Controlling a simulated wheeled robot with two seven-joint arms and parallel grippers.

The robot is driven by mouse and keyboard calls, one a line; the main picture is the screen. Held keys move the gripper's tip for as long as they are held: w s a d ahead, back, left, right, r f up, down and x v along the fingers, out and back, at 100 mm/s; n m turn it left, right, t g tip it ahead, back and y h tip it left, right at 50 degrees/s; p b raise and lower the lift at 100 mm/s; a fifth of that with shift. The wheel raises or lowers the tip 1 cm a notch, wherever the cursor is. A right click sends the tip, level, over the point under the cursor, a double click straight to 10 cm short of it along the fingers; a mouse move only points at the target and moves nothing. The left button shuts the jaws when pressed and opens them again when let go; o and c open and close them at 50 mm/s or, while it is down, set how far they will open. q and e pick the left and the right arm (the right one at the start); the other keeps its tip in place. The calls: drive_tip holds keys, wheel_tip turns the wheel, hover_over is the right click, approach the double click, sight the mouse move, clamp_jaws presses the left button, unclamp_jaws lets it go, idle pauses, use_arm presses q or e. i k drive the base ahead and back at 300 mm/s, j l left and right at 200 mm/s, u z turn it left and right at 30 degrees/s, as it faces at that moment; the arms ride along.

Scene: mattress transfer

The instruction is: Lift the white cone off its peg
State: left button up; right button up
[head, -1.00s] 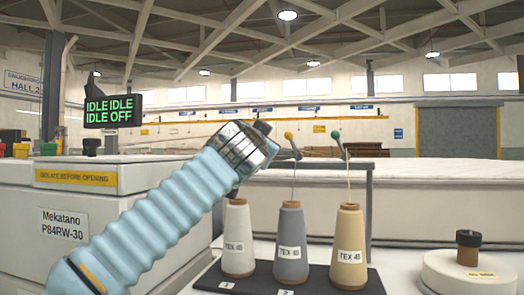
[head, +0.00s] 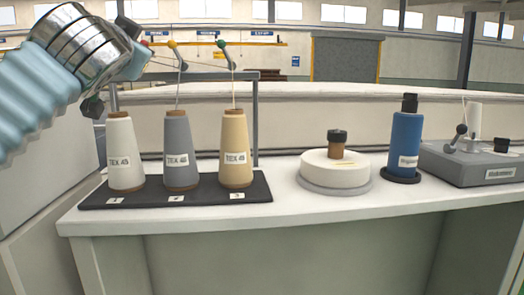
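The white cone (head: 123,152) stands upright at the left end of a black base board (head: 215,195), over the label 1, with a TEX 45 tag. Its peg is hidden inside it. A grey cone (head: 179,150) and a beige cone (head: 235,150) stand to its right on the same board. My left arm comes in from the upper left. My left gripper (head: 118,68) is above the white cone in the picture, apart from it as far as I can see. Its fingers are mostly hidden by the wrist, so its opening is unclear. My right gripper is out of view.
A thread stand (head: 256,120) with arms and threads rises behind the cones. Rightward on the white table (head: 320,205) are a round white device (head: 335,170), a blue spool (head: 406,140) and a grey machine (head: 475,160). The table front is clear.

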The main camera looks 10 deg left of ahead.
sight(126, 172)
drive_tip(key=k+l, duration=0.25)
drive_tip(key=k, duration=0.2)
drive_tip(key=k+l, duration=0.25)
drive_tip(key=k, duration=0.2)
